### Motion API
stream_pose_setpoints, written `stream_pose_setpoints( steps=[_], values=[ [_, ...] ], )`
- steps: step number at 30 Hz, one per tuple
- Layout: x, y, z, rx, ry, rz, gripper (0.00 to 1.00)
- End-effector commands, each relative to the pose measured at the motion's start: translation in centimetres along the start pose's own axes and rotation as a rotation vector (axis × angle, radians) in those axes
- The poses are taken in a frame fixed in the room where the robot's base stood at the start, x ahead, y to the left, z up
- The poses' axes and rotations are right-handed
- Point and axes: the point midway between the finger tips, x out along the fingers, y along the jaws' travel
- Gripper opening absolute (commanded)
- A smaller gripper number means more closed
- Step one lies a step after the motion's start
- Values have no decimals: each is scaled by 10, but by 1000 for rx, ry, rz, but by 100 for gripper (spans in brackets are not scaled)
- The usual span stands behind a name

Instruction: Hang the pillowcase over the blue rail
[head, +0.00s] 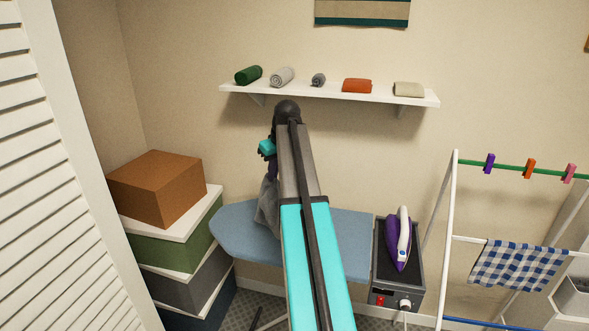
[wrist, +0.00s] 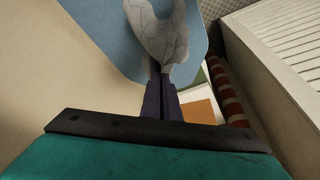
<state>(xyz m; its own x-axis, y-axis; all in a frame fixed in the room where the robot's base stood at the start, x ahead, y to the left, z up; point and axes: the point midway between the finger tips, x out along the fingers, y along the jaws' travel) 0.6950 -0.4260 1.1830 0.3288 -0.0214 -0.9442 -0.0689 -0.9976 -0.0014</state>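The pillowcase (head: 267,207) is a light grey cloth, with thin dark lines showing on it in the wrist view (wrist: 163,35). It hangs from my gripper (head: 271,172) over the ironing board, partly hidden behind my arm in the head view. In the wrist view the dark fingers (wrist: 161,76) are closed together on its edge. I cannot tell whether its lower end touches the board. The blue rail (head: 480,323) is the low bar of the drying rack at the lower right, far from my gripper and only partly in view.
The blue ironing board (head: 345,240) carries an iron (head: 398,240) on its dark rest at the right. The rack's green rail (head: 520,169) holds pegs; a checked cloth (head: 520,265) hangs below it. Stacked boxes (head: 180,225) stand left. A shelf (head: 330,93) with rolled cloths is above.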

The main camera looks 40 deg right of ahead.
Motion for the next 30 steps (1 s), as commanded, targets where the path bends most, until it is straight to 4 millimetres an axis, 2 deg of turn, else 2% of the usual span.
stream_pose_setpoints(
  steps=[1,16,30],
  values=[
    [8,-18,0,-5,-1,-2,0],
    [50,-160,-6,-27,-7,-7,0],
    [80,-286,12,-46,-3,-12,0]
  ],
)
